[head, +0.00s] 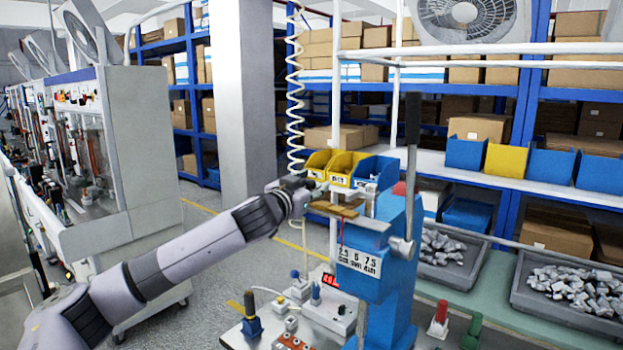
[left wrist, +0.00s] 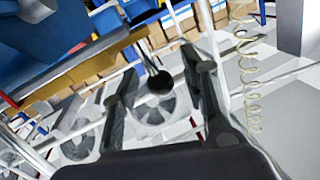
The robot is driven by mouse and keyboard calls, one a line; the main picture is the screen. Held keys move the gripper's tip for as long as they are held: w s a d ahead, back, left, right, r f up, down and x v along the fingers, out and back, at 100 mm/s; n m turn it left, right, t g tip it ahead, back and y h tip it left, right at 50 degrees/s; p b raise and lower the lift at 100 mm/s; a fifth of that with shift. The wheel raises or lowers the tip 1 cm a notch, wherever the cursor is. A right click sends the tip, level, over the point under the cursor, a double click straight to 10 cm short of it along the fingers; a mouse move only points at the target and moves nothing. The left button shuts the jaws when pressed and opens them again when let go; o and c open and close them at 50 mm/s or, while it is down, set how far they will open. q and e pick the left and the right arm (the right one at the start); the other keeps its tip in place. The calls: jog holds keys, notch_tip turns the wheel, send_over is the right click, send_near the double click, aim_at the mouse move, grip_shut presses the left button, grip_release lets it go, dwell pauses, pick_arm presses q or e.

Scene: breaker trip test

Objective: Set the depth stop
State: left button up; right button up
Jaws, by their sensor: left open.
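The blue press (head: 375,285) stands right of centre in the head view, with a black-handled lever (head: 412,130) upright on its side. A white scale plate (head: 358,262) on its front reads 2.5, 5, 7.5, with a thin red pointer (head: 341,234) above it. My left gripper (head: 312,192) is beside the press's upper left, partly lost against the things behind. In the left wrist view my left gripper (left wrist: 160,65) is open and empty; a black ball knob (left wrist: 160,82) on a rod shows between its fingers. Whether the knob lies within reach of the fingers, I cannot tell.
Yellow bins (head: 335,165) and a blue bin (head: 378,168) stand just behind the press. A grey tray of metal parts (head: 570,290) is at right.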

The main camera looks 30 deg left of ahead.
pick_arm(q)
jog(key=shift+c, duration=0.3)
grip_shut()
dwell(0.3)
dwell(0.4)
